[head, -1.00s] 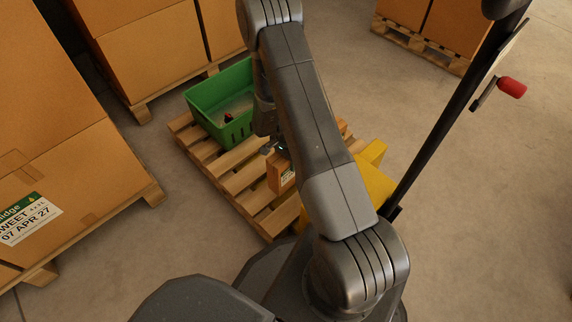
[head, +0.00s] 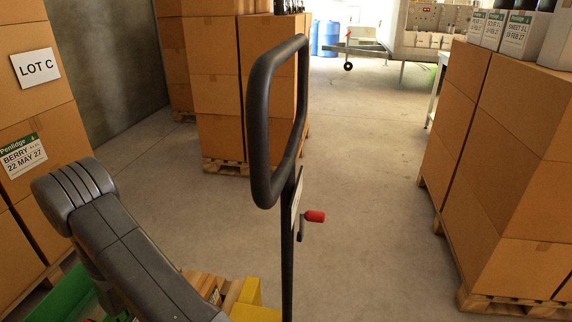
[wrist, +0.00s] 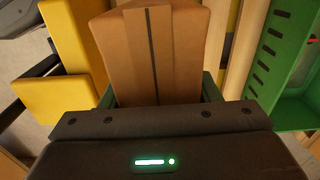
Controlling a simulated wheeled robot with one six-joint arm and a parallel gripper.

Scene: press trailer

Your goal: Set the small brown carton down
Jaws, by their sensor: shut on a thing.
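The small brown carton (wrist: 187,48) fills the top middle of the wrist view, with a paler tape band and a dark line along its upper face. My gripper (wrist: 157,90) is shut on it, one finger at each side. The carton's underside is hidden, so I cannot tell whether it touches anything below. In the head view my arm reaches down at the lower left, and my gripper is out of sight.
A green crate (wrist: 288,70) stands right of the carton, with pallet slats (wrist: 239,50) between. Yellow metal parts (wrist: 72,45) lie close on the left. In the head view, a black handle (head: 258,125) rises mid-picture. Stacked cartons (head: 520,170) stand right; the floor between is clear.

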